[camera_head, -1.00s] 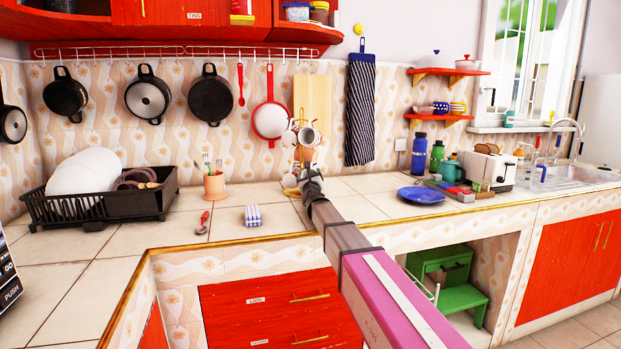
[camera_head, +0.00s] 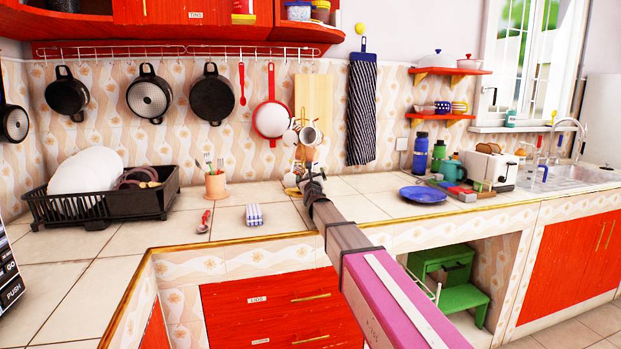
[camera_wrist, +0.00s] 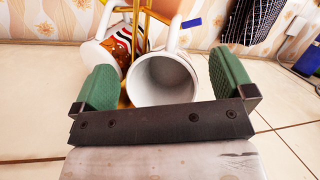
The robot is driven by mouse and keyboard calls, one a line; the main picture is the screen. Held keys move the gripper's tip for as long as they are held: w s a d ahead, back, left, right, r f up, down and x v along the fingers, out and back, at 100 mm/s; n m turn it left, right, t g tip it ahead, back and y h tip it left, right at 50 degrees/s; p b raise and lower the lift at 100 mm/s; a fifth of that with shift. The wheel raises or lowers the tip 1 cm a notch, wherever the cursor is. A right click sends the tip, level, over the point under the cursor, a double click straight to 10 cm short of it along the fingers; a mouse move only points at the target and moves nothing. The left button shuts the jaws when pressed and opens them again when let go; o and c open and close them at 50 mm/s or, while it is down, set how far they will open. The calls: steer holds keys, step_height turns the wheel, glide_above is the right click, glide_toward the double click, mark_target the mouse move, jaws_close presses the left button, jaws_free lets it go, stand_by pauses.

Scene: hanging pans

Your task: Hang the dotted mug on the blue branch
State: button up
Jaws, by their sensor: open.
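A mug tree with a yellow post (camera_wrist: 146,22) stands on the counter by the back wall. A blue branch (camera_wrist: 192,22) sticks out to its right in the wrist view. A white mug (camera_wrist: 166,78) is beside the post, its mouth toward the wrist camera and its handle up near the branches. I cannot tell if it rests on the blue branch, and no dots show on it. A patterned orange and white mug (camera_wrist: 117,50) is at the left. My gripper (camera_wrist: 165,88) is open, its green fingers on either side of the white mug with gaps between. The tree also shows in the head view (camera_head: 304,155).
A blue plate (camera_head: 423,194), bottles (camera_head: 420,152) and a toaster (camera_head: 490,168) stand to the right. A black dish rack (camera_head: 105,203) and a utensil cup (camera_head: 215,186) are at the left. Pans hang on the wall behind. The counter in front of the tree is mostly clear.

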steer(key=r+v, duration=0.1)
steer(key=v, duration=0.4)
steer(key=r+v, duration=0.1)
steer(key=v, duration=1)
steer(key=shift+s+d+r, duration=0.15)
steer(key=shift+s+r, duration=0.25)
steer(key=shift+s, duration=0.15)
